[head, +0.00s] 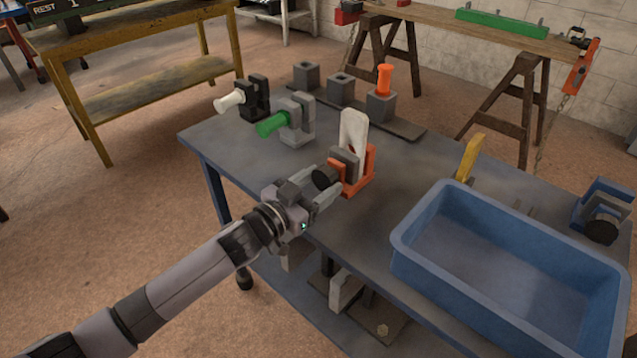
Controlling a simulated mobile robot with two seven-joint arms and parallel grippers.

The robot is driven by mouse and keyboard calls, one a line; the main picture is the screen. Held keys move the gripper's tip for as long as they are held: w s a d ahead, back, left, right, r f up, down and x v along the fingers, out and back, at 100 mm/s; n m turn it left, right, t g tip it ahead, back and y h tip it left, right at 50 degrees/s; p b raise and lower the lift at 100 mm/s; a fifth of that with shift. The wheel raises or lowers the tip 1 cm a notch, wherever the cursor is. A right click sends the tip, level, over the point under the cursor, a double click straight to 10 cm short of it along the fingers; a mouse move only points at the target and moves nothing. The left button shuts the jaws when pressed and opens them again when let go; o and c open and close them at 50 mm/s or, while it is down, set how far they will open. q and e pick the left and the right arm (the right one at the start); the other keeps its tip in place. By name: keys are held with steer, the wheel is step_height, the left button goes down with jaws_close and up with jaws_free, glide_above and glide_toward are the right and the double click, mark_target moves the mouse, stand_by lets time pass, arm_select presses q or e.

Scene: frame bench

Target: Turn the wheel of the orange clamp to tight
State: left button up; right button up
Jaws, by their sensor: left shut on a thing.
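The orange clamp (361,183) stands on the grey bench near its front edge. Its dark round wheel (322,178) faces my left arm. A pale upright plate (354,130) stands in the clamp beside a grey block. My left gripper (328,187) comes in from the lower left and is shut on the wheel, with its fingers at the wheel's sides. The fingers partly hide the wheel, and I cannot tell how far it is turned. My right gripper is out of view.
A blue bin (405,240) fills the bench's right front. Behind the orange clamp, to the left, stand a grey clamp with a green handle (272,124) and a black one with a white handle (230,101). Grey sockets, one with an orange peg (384,80), line the back.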

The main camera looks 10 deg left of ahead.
arm_select(q)
steer(key=m, duration=0.3)
steer(key=shift+m+p, duration=0.3)
steer(key=shift+m, duration=0.1)
steer(key=o, duration=1.1)
steer(key=shift+c, duration=0.2)
steer(key=shift+v, duration=3.6)
